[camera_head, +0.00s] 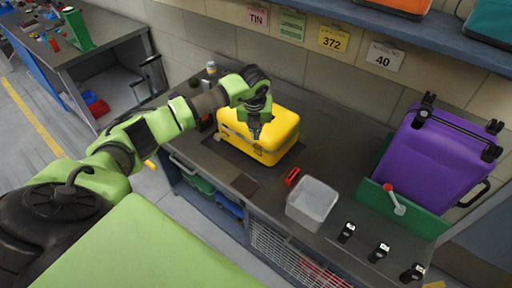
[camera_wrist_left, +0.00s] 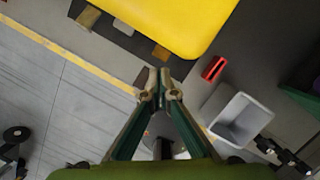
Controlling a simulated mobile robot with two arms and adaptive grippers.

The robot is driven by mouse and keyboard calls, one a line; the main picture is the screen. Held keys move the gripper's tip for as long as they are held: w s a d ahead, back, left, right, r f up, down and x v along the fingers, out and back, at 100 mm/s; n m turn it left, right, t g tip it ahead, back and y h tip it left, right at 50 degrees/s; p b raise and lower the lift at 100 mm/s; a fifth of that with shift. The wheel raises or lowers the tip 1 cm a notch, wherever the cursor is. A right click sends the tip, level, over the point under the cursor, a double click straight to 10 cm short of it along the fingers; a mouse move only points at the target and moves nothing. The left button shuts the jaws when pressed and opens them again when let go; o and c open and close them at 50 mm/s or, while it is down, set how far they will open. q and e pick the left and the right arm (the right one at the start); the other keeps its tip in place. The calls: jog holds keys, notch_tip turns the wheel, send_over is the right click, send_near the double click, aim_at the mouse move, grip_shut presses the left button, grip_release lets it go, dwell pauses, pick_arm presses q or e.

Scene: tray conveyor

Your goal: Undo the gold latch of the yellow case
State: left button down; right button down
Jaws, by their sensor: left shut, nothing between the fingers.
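The yellow case (camera_head: 284,134) stands closed on the dark bench. Its top fills the upper part of the left wrist view (camera_wrist_left: 175,15). Small brownish-gold pieces stick out along its near edge in the wrist view, one on the right (camera_wrist_left: 161,52) and one on the left (camera_wrist_left: 88,17). I cannot tell surely which is the gold latch. My left gripper (camera_head: 256,137) points down at the near side of the case and covers part of it. In the wrist view its fingertips (camera_wrist_left: 160,92) are together and empty, apart from the brownish-gold pieces. My right gripper is out of view.
A red object (camera_head: 292,177) and a grey bin (camera_head: 313,200) stand right of the case. A brown pad (camera_head: 245,185) lies near the bench's front edge. A purple case (camera_head: 432,150) leans in a green holder farther right. Several black devices line the front right.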

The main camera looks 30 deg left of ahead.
aim_at(256, 147)
pick_arm(q)
jog(key=shift+b+x, duration=2.55)
jog(key=shift+x, duration=1)
